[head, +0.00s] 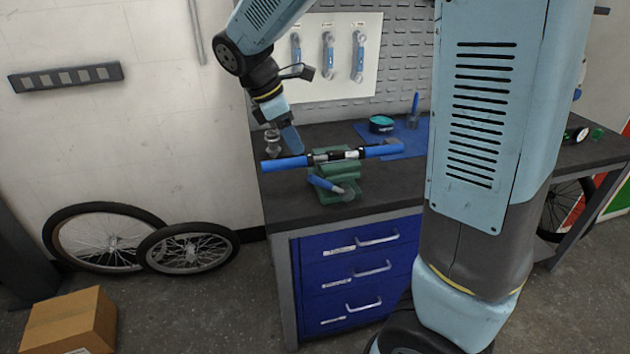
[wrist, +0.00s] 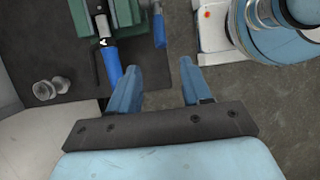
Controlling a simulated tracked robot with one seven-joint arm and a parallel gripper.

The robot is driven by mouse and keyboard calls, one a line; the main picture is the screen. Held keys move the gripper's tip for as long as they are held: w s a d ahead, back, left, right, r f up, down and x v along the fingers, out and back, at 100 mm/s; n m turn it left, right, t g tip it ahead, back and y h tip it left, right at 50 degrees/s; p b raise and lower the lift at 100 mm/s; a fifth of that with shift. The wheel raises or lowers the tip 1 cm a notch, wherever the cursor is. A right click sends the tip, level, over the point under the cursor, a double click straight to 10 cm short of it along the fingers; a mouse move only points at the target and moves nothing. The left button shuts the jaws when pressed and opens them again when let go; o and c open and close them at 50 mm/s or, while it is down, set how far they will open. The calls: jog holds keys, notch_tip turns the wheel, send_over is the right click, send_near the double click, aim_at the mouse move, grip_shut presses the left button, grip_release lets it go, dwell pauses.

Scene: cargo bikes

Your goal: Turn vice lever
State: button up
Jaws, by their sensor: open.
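The green vice (head: 338,172) stands on the dark workbench and also shows at the top of the wrist view (wrist: 124,14). It clamps a tube (head: 285,163) with blue ends, lying roughly level; one blue end (wrist: 108,65) shows in the wrist view. The vice lever (head: 324,183), with a blue grip, is on the vice's front, below the tube. What looks like its blue grip (wrist: 158,30) is beyond my fingertips in the wrist view. My gripper (head: 294,146) is above the bench near the tube's left part. In the wrist view its fingers (wrist: 158,72) are apart with nothing between them.
Silver parts (head: 272,140) stand at the bench's left, behind the tube. A blue mat (head: 410,138) with a teal round item (head: 381,124) lies to the right. Blue drawers (head: 358,275) are below. Wheels (head: 190,248) lean on the left wall; a cardboard box (head: 72,322) is on the floor.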

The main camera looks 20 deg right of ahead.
aim_at(315, 184)
jog(key=x, duration=1.3)
jog(key=shift+d+f, duration=0.2)
jog(key=shift+f, duration=0.1)
jog(key=shift+c, duration=0.4)
grip_shut()
